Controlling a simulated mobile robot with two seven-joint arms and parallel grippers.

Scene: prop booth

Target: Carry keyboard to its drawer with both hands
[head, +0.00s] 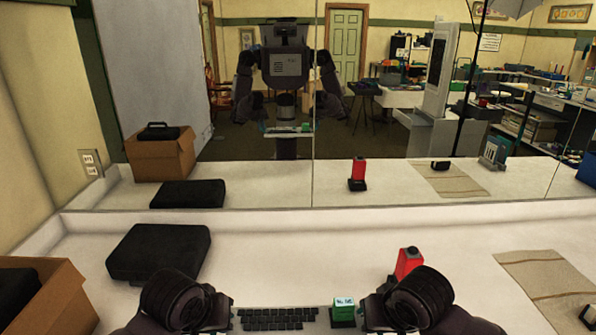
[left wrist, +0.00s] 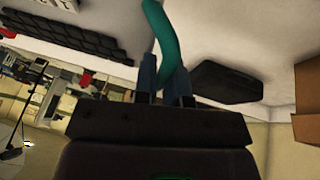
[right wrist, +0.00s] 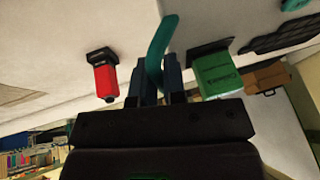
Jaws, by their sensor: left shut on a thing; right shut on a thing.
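The keyboard (head: 278,318), with rows of black keys, lies between my two grippers at the bottom of the head view. Its keys also show in the left wrist view (left wrist: 70,38) and right wrist view (right wrist: 280,36). My left gripper (left wrist: 165,72) is shut on a curved teal handle (left wrist: 163,30). My right gripper (right wrist: 159,72) is shut on another teal handle (right wrist: 158,42). How the handles join the keyboard is unclear. A green box (head: 343,310) on a black base is beside the keyboard's right end, near my right gripper. No drawer is identifiable.
A black case (head: 160,252) lies on the white counter (head: 300,257) at left, beside an open cardboard box (head: 60,298). A red object (head: 408,262) stands just beyond my right gripper. A tan mat (head: 550,285) lies at right. A mirror stands behind the counter.

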